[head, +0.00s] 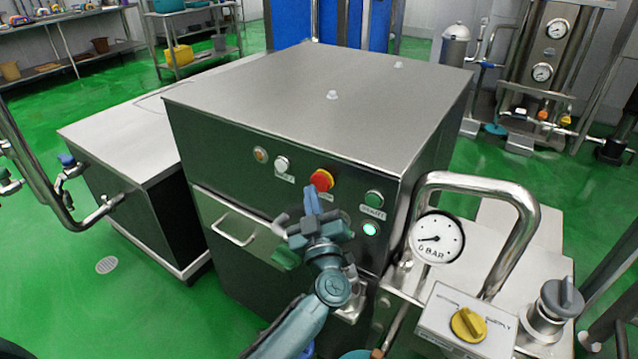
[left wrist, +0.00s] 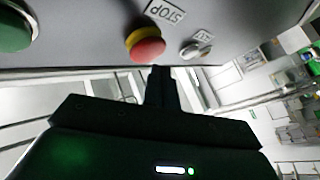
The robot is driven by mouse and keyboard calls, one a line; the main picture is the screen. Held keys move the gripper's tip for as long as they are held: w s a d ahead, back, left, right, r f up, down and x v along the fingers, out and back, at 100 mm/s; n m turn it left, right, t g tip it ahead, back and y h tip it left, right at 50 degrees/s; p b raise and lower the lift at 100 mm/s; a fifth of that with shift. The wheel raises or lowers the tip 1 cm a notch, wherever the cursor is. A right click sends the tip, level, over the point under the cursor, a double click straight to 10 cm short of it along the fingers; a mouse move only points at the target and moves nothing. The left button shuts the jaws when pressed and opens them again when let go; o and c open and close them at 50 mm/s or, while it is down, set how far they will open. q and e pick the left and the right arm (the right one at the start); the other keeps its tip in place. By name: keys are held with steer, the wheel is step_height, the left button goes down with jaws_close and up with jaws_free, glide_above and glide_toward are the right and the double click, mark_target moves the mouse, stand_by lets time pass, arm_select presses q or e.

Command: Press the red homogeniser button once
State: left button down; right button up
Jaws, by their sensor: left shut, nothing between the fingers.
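The red button (head: 322,179) has a yellow collar and sits on the dark front panel of the homogeniser (head: 300,110), a large steel box. My left gripper (head: 311,192) is shut and empty, with its fingertips just below and slightly left of the red button in the head view. In the left wrist view the red button (left wrist: 148,48) shows next to a STOP label, just beyond the tips of the shut left gripper (left wrist: 161,74). I cannot tell whether the tips touch it. My right gripper is not in view.
A green button (head: 374,197) and a lit green lamp (head: 370,229) sit right of the red button. A silver knob (head: 282,162) and an amber lamp (head: 260,154) sit left of it. A bent steel pipe (head: 480,183) and pressure gauge (head: 437,238) stand at right.

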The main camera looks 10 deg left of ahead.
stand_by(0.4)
arm_select(q)
steer(key=shift+w+d, duration=0.15)
steer(key=shift+w, duration=0.25)
steer(key=shift+w+d, duration=0.2)
steer(key=shift+w, duration=0.2)
stand_by(0.6)
steer(key=shift+s+a+p, duration=0.3)
steer(key=shift+s+p, duration=0.2)
steer(key=shift+s, duration=0.3)
